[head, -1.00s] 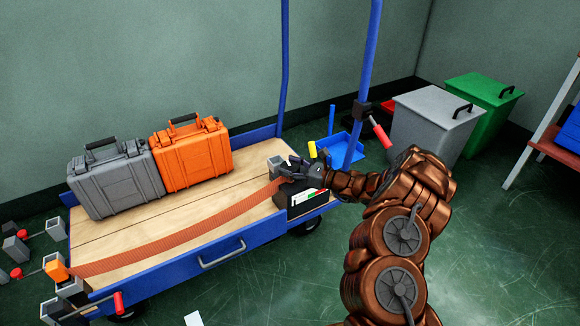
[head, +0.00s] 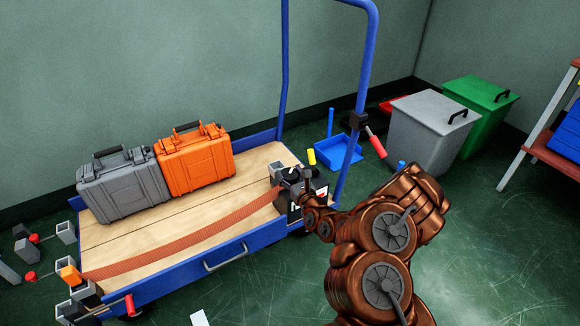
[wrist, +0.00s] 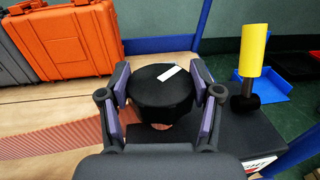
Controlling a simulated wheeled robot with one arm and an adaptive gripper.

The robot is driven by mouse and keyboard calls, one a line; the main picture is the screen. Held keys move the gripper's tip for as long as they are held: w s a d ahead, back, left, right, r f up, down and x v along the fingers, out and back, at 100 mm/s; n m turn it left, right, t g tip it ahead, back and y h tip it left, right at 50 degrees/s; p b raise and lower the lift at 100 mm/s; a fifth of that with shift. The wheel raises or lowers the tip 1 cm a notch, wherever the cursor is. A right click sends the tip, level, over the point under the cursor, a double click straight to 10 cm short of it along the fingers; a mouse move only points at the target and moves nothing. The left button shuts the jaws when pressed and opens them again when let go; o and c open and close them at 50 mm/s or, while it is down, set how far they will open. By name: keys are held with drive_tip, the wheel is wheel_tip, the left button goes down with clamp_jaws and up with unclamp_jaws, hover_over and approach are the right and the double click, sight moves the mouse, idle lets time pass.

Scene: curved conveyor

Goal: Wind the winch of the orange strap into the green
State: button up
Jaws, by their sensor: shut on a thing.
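The orange strap (head: 190,248) runs across the wooden cart deck to a black winch box (head: 292,200) at the deck's right end. It also shows in the wrist view (wrist: 50,145). In the wrist view a round black knob (wrist: 165,100) with a white mark on top sits on the box. My gripper (wrist: 163,85) is shut on this knob, with a purple-padded finger on each side. In the head view my gripper (head: 305,182) is small and dark over the box. A face with white and red shows on the box's front, but the pointer cannot be read.
A grey case (head: 125,188) and an orange case (head: 197,160) stand on the deck behind the strap. A yellow handle (wrist: 254,55) stands close right of the knob. The blue cart post (head: 350,140) rises nearby. Grey (head: 430,135) and green (head: 490,105) bins stand beyond.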

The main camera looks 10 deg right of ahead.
sight(293, 180)
drive_tip(key=shift+r+m+h+p, duration=0.1)
drive_tip(key=shift+m+h+p, duration=0.55)
drive_tip(key=shift+h, duration=0.35)
drive_tip(key=shift+m+h+p, duration=0.25)
drive_tip(key=shift+h+p, duration=0.05)
drive_tip(key=shift+h, duration=0.1)
drive_tip(key=o, duration=1.1)
drive_tip(key=shift+o, duration=0.2)
drive_tip(key=shift+s+d+f, duration=0.1)
drive_tip(key=shift+s, duration=1)
drive_tip(key=shift+s+d+f, duration=0.1)
drive_tip(key=shift+s, duration=1)
drive_tip(key=shift+s+r, duration=0.15)
drive_tip(key=shift+s, duration=1.35)
